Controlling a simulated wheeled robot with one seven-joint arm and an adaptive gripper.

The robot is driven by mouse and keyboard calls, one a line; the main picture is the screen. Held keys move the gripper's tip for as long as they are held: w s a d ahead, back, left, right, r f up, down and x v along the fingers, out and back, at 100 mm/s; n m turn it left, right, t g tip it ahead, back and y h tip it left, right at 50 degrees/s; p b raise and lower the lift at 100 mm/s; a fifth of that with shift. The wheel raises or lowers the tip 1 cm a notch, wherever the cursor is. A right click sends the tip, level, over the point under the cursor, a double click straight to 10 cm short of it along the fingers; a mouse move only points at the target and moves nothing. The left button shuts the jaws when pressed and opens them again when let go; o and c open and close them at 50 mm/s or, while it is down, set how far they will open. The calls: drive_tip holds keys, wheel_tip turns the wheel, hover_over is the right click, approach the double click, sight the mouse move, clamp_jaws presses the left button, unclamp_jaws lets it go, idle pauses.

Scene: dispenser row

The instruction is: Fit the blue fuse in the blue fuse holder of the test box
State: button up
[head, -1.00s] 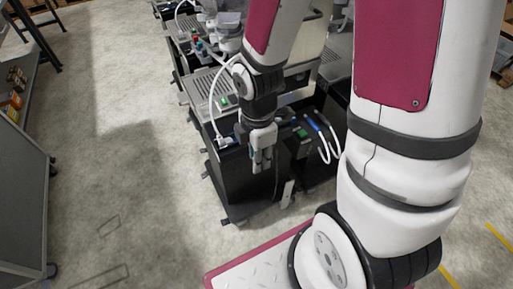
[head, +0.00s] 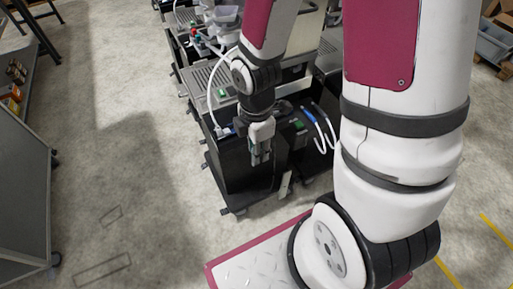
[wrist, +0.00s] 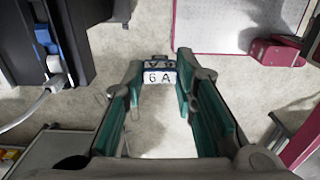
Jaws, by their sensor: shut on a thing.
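My gripper (head: 260,155) hangs pointing down in front of a black dispenser cart in the head view. In the wrist view my gripper (wrist: 160,82) has its teal-lined fingers closed on a small fuse (wrist: 160,77) with a pale label reading "6 A" and dark blue parts at its far end. The fuse is at the fingertips, with floor visible behind it. In the head view it is too small to make out. I cannot pick out the test box or its blue fuse holder for sure in either view.
The black cart (head: 235,180) stands on castors close to my gripper. White cables (head: 321,128) with blue ends hang at its right. A dark unit with a blue part and white plug (wrist: 55,64) is upper left in the wrist view. Open floor (head: 120,170) lies left.

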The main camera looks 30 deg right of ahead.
drive_tip(key=shift+r+p, duration=0.75)
drive_tip(key=shift+r, duration=0.2)
idle(0.9)
drive_tip(key=shift+s+r+p, duration=0.15)
drive_tip(key=shift+r+p, duration=0.8)
drive_tip(key=shift+r, duration=0.5)
